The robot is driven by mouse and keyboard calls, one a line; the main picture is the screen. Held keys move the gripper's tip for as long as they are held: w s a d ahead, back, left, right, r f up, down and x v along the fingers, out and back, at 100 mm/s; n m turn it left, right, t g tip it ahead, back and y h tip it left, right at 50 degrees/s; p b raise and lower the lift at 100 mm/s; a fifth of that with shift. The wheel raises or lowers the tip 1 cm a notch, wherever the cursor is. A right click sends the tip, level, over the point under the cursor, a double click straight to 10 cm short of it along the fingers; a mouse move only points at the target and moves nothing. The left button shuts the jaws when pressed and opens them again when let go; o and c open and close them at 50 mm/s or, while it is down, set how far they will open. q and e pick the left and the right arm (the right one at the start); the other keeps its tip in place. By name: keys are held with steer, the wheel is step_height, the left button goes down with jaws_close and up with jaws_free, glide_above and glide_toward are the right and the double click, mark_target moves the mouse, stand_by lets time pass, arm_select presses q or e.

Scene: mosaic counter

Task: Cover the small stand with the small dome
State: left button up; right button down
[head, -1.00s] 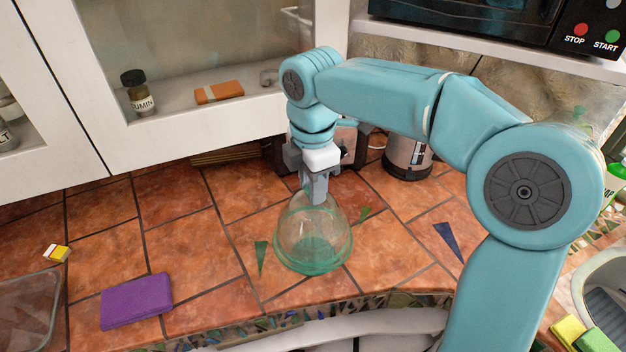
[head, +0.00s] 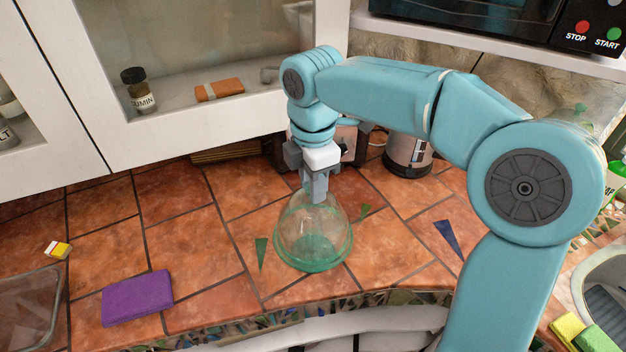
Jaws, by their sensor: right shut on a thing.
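The small dome (head: 332,222) is a clear glass bell with a greenish rim, upright in the middle of the counter. The small stand (head: 314,250) seems to be the green round shape seen through the glass, inside the dome's rim. I cannot tell whether the rim rests on the stand or the counter. My right gripper (head: 316,192) points down at the dome's top and is shut on its knob, which the fingers hide. My left gripper is not in view.
A purple block (head: 137,298) and a small yellow-white box (head: 57,250) lie to the left, near a glass dish (head: 30,310). Green and blue shards (head: 448,238) are set around the dome. A metal kettle (head: 408,157) stands behind. A sink (head: 600,290) is at right.

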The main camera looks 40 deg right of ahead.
steer(key=shift+f, duration=0.3)
steer(key=c, duration=0.8)
jaws_free()
steer(key=shift+o, duration=0.2)
step_height(320, 180, up, 16)
steer(key=p, duration=0.2)
steer(key=shift+r, duration=0.2)
steer(key=shift+s, duration=0.1)
